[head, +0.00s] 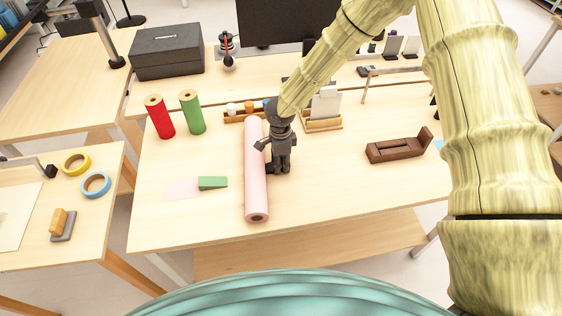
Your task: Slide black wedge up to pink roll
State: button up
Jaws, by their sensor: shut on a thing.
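A long pink roll (255,185) lies on the table, running from back to front. My gripper (276,162) is low over the table at the roll's right side, with one dark finger reaching over the roll's edge. A small dark shape between the fingertips, close against the roll's right side, looks like the black wedge (271,169). My gripper is shut on it. The dark fingers hide most of the wedge, and I cannot tell whether it touches the roll.
A green wedge (212,183) lies left of the roll by a pale pink sheet (181,189). Upright red (159,117) and green (192,112) rolls stand behind. A brown holder (397,149) sits at right. The table's front right is clear.

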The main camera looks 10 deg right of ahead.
jog(key=shift+w+a, duration=0.1)
jog(key=shift+a, duration=0.05)
dwell(0.3)
jog(key=o, duration=1)
notch_tip(320, 180, up, 12)
jog(key=shift+r, duration=0.1)
dwell(0.3)
